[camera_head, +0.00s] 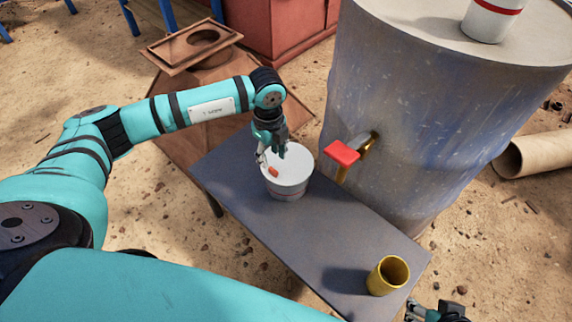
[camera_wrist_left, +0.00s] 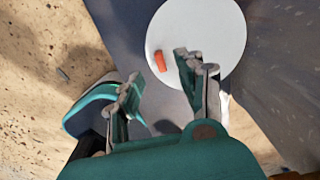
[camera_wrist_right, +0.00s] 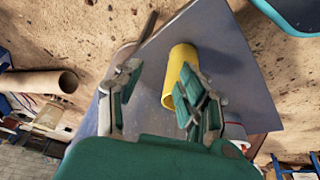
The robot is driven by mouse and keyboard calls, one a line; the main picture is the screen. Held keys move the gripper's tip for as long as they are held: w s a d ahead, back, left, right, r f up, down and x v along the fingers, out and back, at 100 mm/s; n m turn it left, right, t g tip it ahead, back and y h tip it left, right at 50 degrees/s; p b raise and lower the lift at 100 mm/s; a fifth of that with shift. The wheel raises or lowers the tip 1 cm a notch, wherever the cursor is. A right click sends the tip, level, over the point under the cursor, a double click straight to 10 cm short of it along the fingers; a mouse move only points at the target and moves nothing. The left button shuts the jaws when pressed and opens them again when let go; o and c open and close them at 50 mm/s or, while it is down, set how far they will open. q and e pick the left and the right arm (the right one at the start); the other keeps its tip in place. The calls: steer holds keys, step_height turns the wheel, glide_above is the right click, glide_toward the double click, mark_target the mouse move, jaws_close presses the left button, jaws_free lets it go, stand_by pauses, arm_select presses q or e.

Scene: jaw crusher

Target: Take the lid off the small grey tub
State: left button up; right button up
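The small grey tub (camera_head: 287,190) stands upright on the dark bench (camera_head: 235,168), with a pale round lid (camera_head: 293,160) on top. The lid carries an orange-red tab (camera_head: 273,172) near its edge. In the left wrist view the lid (camera_wrist_left: 215,30) and the tab (camera_wrist_left: 160,61) show beyond the fingers. My left gripper (camera_head: 270,152) is over the lid's left side, its fingers (camera_wrist_left: 157,78) apart and empty. Whether a fingertip touches the lid I cannot tell. My right gripper (camera_head: 436,312) is beside the bench's near right end, open (camera_wrist_right: 160,80) and empty.
A yellow cup (camera_head: 387,275) stands on the bench's near end; it also shows beyond my right fingers (camera_wrist_right: 181,60). A large grey-blue drum (camera_head: 430,110) with a red-handled tap (camera_head: 341,153) stands right of the tub. A white container with a red band (camera_head: 490,18) sits on the drum.

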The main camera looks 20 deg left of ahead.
mark_target(273, 170)
arm_select(q)
steer(key=f, duration=0.1)
steer(key=f+b, duration=0.1)
steer(key=f, duration=0.3)
steer(key=shift+s+d+f+b, duration=0.1)
steer(key=shift+d+f+b, duration=0.05)
steer(key=shift+d+b, duration=0.15)
steer(key=shift+a+f, duration=0.1)
steer(key=shift+f, duration=0.1)
jaws_close()
arm_select(e)
steer(key=w+a+r+t+y, duration=0.1)
steer(key=w+a+r+t, duration=0.1)
steer(key=w, duration=0.5)
steer(key=shift+w+a+r+t, duration=0.35)
steer(key=shift+r+t, duration=0.35)
steer(key=shift+t, duration=0.6)
